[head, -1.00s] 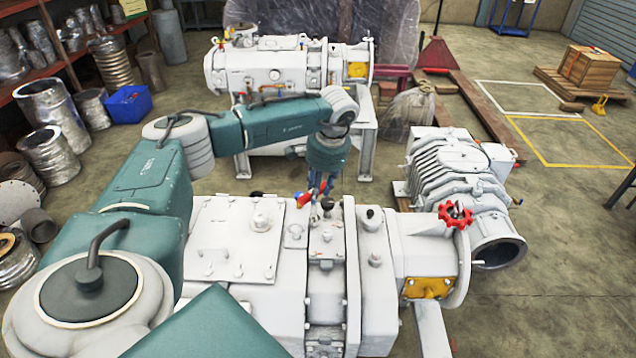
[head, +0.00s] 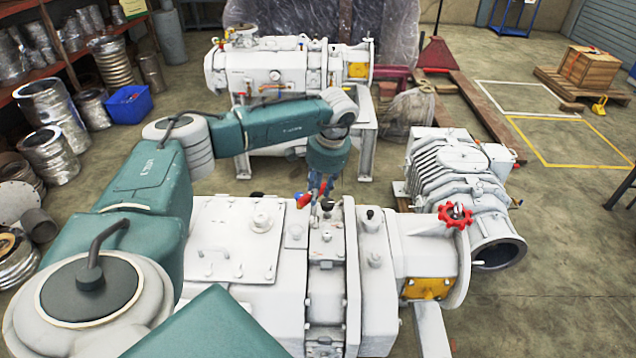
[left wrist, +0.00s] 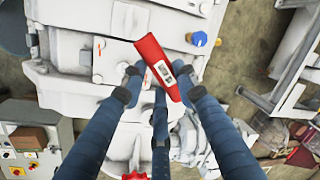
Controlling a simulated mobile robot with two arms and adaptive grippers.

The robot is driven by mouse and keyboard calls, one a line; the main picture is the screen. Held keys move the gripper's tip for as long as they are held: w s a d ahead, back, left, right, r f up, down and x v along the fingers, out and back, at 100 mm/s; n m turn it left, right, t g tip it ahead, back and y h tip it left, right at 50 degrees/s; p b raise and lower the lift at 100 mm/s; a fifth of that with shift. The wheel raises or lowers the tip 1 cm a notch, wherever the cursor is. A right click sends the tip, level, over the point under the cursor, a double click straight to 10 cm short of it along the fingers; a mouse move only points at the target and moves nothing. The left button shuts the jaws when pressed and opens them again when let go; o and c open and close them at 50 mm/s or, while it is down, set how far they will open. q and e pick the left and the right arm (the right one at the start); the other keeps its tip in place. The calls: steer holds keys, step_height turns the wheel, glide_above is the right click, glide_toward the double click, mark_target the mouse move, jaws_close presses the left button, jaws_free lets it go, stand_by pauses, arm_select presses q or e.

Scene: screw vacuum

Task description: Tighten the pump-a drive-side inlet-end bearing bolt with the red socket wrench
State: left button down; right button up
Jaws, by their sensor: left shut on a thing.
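The white pump (head: 232,233) stands in front of me in the head view, with my left arm reaching over it. My left gripper (head: 320,188) points down just above the pump's far edge. In the left wrist view its blue fingers (left wrist: 159,90) are shut on the red socket wrench (left wrist: 151,58), which lies slantwise between the fingertips. A small red part of the wrench (head: 304,201) shows beside the gripper in the head view. The bearing bolt and the wrench's socket end cannot be made out, so I cannot tell if they touch. My right gripper is not in view.
A red handwheel (head: 455,214) stands on the pump's right end. A ribbed grey machine (head: 455,170) is to its right, and a second white pump (head: 285,68) stands behind. Shelves and metal ducts (head: 50,103) line the left. Open floor lies at the right.

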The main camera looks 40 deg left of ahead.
arm_select(q)
steer(key=shift+f+b, duration=0.3)
steer(key=shift+f, duration=0.25)
steer(key=shift+d, duration=0.1)
